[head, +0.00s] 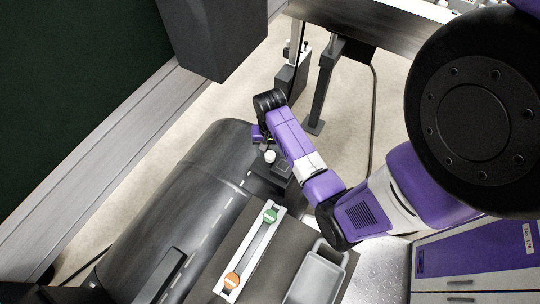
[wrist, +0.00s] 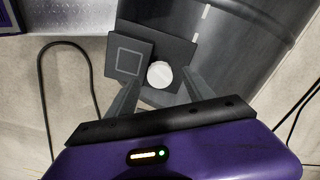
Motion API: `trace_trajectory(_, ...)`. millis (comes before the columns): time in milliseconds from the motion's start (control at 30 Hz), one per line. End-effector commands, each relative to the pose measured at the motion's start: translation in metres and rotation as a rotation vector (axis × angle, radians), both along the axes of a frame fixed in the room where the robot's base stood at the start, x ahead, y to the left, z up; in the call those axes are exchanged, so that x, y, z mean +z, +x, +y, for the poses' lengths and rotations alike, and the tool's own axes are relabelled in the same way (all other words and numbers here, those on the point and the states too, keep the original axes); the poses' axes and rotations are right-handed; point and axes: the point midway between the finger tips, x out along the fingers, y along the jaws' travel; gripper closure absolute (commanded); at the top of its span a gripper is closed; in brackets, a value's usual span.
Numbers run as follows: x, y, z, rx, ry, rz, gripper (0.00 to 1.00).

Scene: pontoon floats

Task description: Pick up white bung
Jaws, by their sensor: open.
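The white bung (head: 270,156) is a small round white piece by the end of the dark float (head: 190,200). In the wrist view the bung (wrist: 160,74) shows its round top on a dark square plate (wrist: 180,50). My gripper (wrist: 157,88) is open, with one finger to each side of the bung. I cannot tell whether the fingers touch it. In the head view my gripper (head: 262,138) is small and partly hidden by my wrist, just above the bung.
A smaller dark plate with a pale square outline (wrist: 129,56) lies beside the bung. A rail with a green cap (head: 270,216) and an orange cap (head: 232,281) lies nearer, beside a grey tray (head: 314,280). A black cable (wrist: 42,75) hangs at left in the wrist view.

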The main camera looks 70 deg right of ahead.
Motion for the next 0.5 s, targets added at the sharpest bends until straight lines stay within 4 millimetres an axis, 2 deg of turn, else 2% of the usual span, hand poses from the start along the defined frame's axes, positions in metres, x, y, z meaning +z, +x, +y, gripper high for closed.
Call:
trace_trajectory(133,-0.016,0.000,0.001,0.000,0.001,0.000,0.39)
trace_trajectory(400,-0.019,0.000,0.001,0.000,0.000,-0.001,0.39)
trace_trajectory(433,-0.019,0.000,0.001,0.000,0.000,-0.001,0.41)
trace_trajectory(500,-0.019,0.000,0.001,0.000,0.000,-0.001,0.55)
